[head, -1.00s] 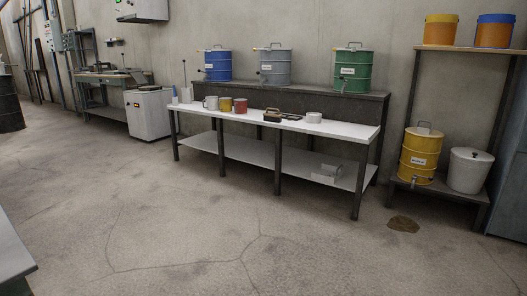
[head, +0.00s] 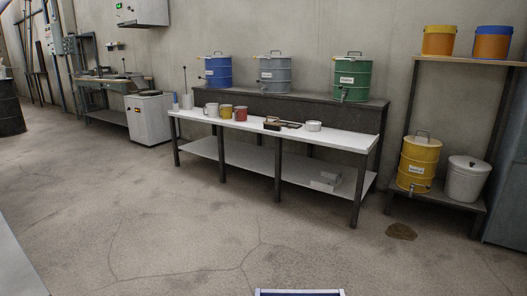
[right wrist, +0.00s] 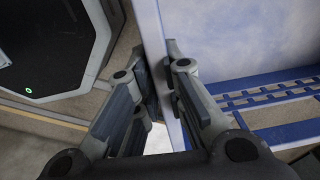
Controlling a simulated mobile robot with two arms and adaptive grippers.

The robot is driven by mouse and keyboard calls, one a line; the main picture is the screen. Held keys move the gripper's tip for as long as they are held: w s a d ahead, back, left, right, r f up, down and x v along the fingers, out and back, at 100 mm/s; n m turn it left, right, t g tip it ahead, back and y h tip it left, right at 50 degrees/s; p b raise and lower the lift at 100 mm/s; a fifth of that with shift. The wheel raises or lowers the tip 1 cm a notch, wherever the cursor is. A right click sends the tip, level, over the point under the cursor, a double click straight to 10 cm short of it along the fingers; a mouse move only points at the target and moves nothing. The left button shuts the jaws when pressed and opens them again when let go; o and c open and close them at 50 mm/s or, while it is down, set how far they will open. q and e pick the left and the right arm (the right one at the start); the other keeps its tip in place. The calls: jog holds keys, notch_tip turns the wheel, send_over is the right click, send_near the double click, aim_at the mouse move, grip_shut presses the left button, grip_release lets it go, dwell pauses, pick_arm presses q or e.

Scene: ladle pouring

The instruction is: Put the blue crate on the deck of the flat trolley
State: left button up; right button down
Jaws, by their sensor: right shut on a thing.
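The blue crate shows in the head view only as a short blue and pale rim (head: 300,293) at the bottom edge. In the right wrist view its blue slotted part (right wrist: 275,76) and a pale inner surface fill the right side. My right gripper (right wrist: 172,75) is shut on the crate's upright pale wall, one finger on each side. My left gripper is in neither view. I cannot make out the flat trolley in these frames.
A white workbench (head: 265,126) with mugs stands ahead, with blue, grey and green drums behind it. A shelf rack (head: 440,195) with yellow and white containers stands at the right. A light grey surface (head: 12,262) juts in lower left.

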pick_arm(q)
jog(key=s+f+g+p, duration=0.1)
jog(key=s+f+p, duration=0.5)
jog(key=p, duration=0.8)
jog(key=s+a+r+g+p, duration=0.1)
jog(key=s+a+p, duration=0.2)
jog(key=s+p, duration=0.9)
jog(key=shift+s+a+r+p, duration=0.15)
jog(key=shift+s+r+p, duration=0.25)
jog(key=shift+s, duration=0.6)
pick_arm(e)
jog(key=d+r+n, duration=0.3)
jog(key=r+n, duration=0.3)
jog(key=r, duration=0.8)
jog(key=w+d+r+n, duration=0.1)
jog(key=d+r+n, duration=0.2)
jog(key=r, duration=1.2)
jog(key=w+d+r+n, duration=0.1)
jog(key=d+r+n, duration=0.2)
jog(key=r+n, duration=0.6)
jog(key=shift+w+r, duration=0.15)
jog(key=shift+r, duration=2.95)
jog(key=shift+d, duration=0.1)
jog(key=shift+n, duration=0.3)
